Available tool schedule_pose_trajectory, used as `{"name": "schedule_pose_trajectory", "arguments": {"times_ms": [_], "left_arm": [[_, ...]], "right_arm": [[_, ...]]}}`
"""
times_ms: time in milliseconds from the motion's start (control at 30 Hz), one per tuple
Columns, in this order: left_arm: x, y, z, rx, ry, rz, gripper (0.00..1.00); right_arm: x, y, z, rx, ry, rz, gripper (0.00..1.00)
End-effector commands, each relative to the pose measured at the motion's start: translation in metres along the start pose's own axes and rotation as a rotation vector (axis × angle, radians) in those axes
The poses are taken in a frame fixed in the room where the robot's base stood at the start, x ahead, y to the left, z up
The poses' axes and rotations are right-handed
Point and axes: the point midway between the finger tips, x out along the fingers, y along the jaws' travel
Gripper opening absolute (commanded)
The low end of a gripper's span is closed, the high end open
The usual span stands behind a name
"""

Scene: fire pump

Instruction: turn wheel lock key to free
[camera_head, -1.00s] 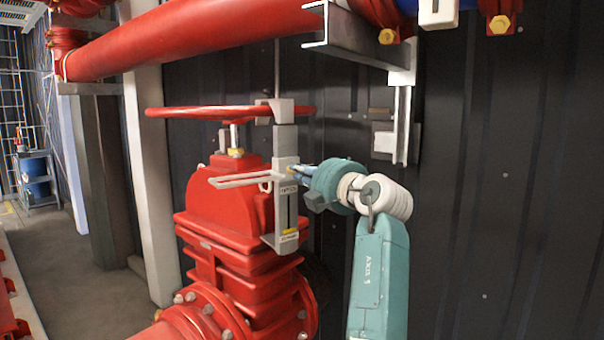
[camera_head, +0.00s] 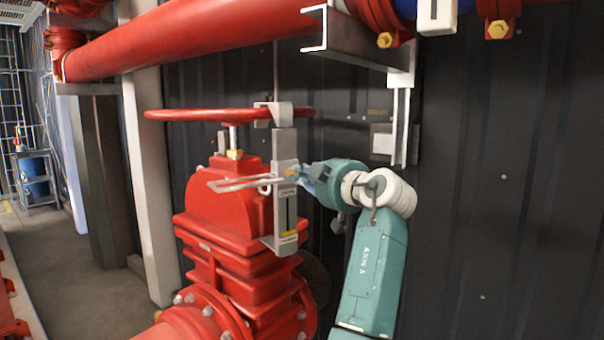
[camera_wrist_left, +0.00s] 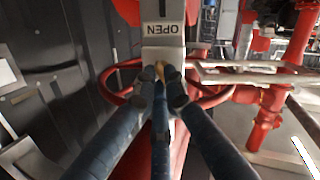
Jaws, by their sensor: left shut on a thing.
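The wheel lock (camera_head: 285,205) is a grey upright box hooked over the rim of the red handwheel (camera_head: 210,114). A flat grey loop (camera_head: 235,185) sticks out from it to the left. My right gripper is not in view.
The red valve body (camera_head: 225,220) stands below the wheel. A red pipe (camera_head: 190,40) and a grey bracket (camera_head: 350,45) run above. A dark ribbed wall (camera_head: 500,200) is close behind my arm. Open floor (camera_head: 70,270) lies to the left.

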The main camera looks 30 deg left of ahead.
Motion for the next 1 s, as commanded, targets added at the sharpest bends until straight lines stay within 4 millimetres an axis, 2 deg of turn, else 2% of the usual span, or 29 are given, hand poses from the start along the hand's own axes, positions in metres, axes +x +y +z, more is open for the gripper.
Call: {"name": "schedule_pose_trajectory", "arguments": {"times_ms": [33,500,1000], "left_arm": [[0.001,0.002,-0.005,0.043,0.008,0.0,0.0],[0.0,0.004,-0.005,0.403,0.011,-0.026,0.0],[0.0,0.003,-0.005,0.528,0.013,-0.037,0.0]], "right_arm": [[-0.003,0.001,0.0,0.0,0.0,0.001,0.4],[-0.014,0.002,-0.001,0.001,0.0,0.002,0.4],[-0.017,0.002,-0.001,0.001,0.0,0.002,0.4]]}}
